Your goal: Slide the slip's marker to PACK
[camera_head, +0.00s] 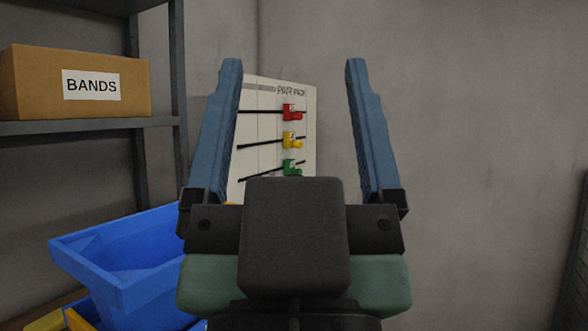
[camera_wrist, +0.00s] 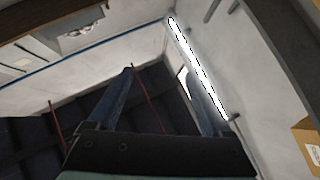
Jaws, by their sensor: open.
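A white board (camera_head: 278,92) stands at the wall behind my gripper in the head view. Its top right headings read PAIR and PACK. Several dark rails cross it, bearing a red marker (camera_head: 291,112), a yellow marker (camera_head: 291,140) and a green marker (camera_head: 291,168). All three sit near the right side, below those headings; I cannot tell which column each is in. No slip can be made out. My gripper (camera_head: 294,62) is open and empty, its blue fingers raised either side of the markers in the picture. My gripper (camera_wrist: 163,75) also shows in the wrist view. The board's lower part is hidden behind it.
A blue bin (camera_head: 110,250) stands at lower left, with yellow below it. A cardboard box (camera_head: 120,85) labelled BANDS sits on a metal shelf (camera_head: 100,126). Bare grey wall is at right. The wrist view is tilted, showing a bright strip light (camera_wrist: 200,68).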

